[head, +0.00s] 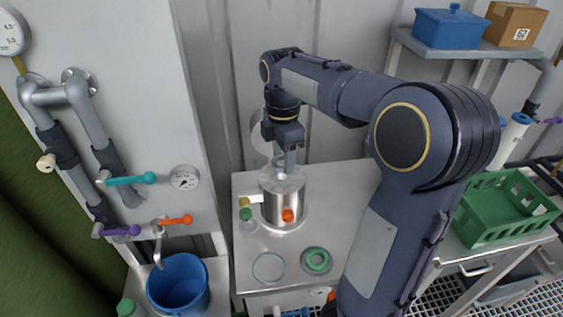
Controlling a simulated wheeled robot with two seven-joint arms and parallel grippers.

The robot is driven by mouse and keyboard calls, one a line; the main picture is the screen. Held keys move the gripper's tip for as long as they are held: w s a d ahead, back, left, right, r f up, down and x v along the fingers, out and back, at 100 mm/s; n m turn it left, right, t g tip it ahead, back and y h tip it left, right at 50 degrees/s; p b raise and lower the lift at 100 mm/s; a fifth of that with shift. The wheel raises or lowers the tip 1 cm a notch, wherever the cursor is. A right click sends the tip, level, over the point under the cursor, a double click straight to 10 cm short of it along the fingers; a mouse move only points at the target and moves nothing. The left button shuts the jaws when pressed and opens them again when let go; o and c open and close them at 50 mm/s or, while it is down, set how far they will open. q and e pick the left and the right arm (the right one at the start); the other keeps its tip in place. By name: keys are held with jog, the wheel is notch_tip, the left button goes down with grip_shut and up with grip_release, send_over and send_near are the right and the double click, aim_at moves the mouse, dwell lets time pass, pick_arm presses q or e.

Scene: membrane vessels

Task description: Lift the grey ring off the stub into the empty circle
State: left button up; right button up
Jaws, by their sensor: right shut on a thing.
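My right gripper (284,163) reaches down from above to the top of a steel vessel (283,205). It is shut on the grey ring (277,162), which shows only as a small pale curve beside the fingers. The stub is hidden behind the gripper and ring, and I cannot tell whether the ring is still around it. The empty circle (268,267) is a thin outline on the steel bench in front of the vessel, at the left. A green ring (317,261) lies in the circle to its right. My left gripper is not in view.
The steel bench (338,195) has clear room right of the vessel. An orange knob (288,215) sticks out at its front, and small yellow and green caps are at its left. A blue bucket (178,284) stands at left, a green crate (506,208) at right.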

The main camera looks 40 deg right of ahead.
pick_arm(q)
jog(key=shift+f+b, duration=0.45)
pick_arm(e)
jog(key=s+a+r, duration=0.4)
jog(key=s+r, duration=0.4)
jog(key=s, duration=0.4)
jog(key=shift+a+r, duration=0.25)
jog(key=shift+a, duration=0.15)
jog(key=shift+w, duration=0.1)
